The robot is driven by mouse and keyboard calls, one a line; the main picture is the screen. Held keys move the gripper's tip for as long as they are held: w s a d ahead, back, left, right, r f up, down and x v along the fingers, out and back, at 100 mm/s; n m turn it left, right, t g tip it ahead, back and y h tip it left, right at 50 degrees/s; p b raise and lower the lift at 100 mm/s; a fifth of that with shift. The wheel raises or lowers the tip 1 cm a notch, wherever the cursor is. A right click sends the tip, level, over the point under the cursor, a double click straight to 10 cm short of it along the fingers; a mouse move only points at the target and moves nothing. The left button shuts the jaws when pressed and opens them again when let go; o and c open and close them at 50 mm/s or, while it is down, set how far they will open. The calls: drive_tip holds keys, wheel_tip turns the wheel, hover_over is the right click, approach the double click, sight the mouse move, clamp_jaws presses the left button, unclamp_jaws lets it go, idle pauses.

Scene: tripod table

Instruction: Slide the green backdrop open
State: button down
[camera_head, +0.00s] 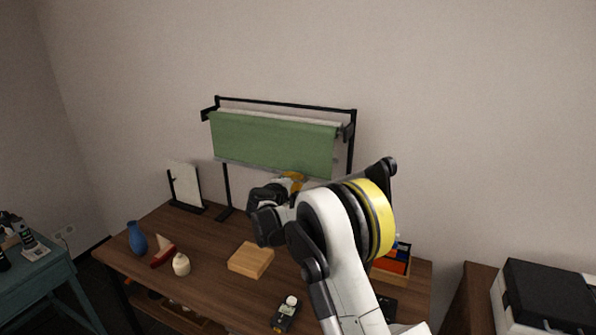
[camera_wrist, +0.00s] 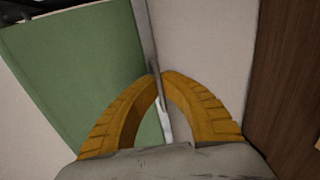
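The green backdrop (camera_head: 272,140) hangs unrolled partway from a black stand (camera_head: 286,103) at the back of the table. A grey bar runs along its lower edge. In the wrist view the green sheet (camera_wrist: 75,80) fills the left, with the grey bar (camera_wrist: 146,35) running down to my fingertips. My gripper (camera_wrist: 160,76) has its yellow fingers arched together, with the tips closed on the bar. In the head view my gripper (camera_head: 291,178) is at the backdrop's lower edge, right of its middle. My arm hides part of the stand's right side.
The wooden table (camera_head: 215,250) holds a wooden block (camera_head: 251,260), a blue vase (camera_head: 137,239), a small red-and-white boat (camera_head: 163,252), a cream jar (camera_head: 181,265) and a dark handheld meter (camera_head: 285,316). A white panel (camera_head: 184,185) stands left of the stand. The wall is close behind.

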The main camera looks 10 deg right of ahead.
wheel_tip(320, 180, down, 29)
drive_tip(key=b, duration=0.9)
drive_tip(key=c, duration=1.6)
unclamp_jaws()
drive_tip(key=shift+r, duration=0.1)
drive_tip(key=shift+s+a, duration=0.1)
drive_tip(key=v, duration=1.2)
